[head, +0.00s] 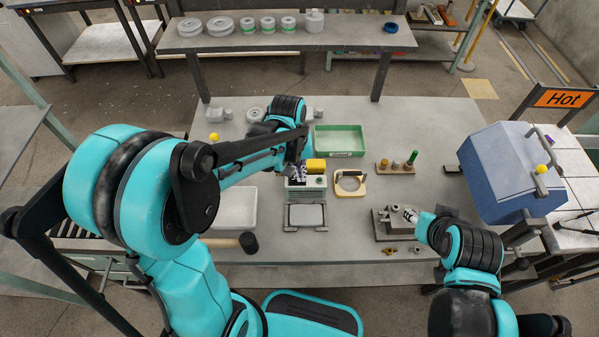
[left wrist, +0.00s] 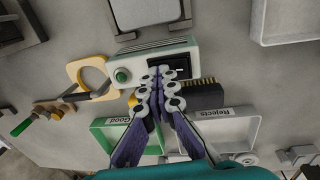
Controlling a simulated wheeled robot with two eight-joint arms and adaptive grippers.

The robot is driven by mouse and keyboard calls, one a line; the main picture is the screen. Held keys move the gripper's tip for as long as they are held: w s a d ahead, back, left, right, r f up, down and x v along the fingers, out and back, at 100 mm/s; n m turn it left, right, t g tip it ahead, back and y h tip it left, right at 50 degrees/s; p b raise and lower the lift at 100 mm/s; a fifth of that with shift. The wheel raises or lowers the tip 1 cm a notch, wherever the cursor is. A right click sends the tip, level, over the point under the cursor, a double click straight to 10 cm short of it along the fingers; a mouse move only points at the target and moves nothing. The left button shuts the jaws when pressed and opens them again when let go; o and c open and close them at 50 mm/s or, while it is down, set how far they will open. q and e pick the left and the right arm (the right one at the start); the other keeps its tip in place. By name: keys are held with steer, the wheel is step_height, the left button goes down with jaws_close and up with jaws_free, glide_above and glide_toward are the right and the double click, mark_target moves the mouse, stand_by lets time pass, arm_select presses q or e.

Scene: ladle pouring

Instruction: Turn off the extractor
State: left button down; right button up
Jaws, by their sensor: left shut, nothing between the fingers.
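The extractor is a small pale grey-green box (head: 305,183) in the middle of the table, partly covered by my left arm in the head view. In the left wrist view its top (left wrist: 143,66) shows a green round button (left wrist: 122,75) and a black rocker switch (left wrist: 172,68). My left gripper (head: 299,174) is shut and empty, and its fingertips (left wrist: 162,76) lie over the box at the switch's edge. I cannot tell whether they touch it. My right gripper (head: 412,215) is by a grey metal block (head: 388,224); its fingers are too small to read.
A green tray (head: 339,129) marked Good and a Rejects tray (left wrist: 253,130) lie beyond the box. A brush (left wrist: 203,95) sits beside the fingers. A white tray (head: 252,205) and black-headed mallet (head: 249,242) are left.

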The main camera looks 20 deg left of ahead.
arm_select(q)
steer(key=shift+s+a, duration=0.1)
steer(key=shift+a, duration=0.35)
steer(key=shift+s+a+r, duration=0.1)
steer(key=shift+s+a, duration=0.05)
steer(key=shift+a, duration=0.2)
steer(key=shift+r+p, duration=0.5)
steer(key=shift+p, duration=0.05)
step_height(320, 180, up, 5)
steer(key=p, duration=0.3)
steer(key=shift+d+f, duration=0.1)
steer(key=shift+d, duration=0.05)
step_height(320, 180, up, 8)
steer(key=p, duration=0.2)
steer(key=shift+d, duration=0.15)
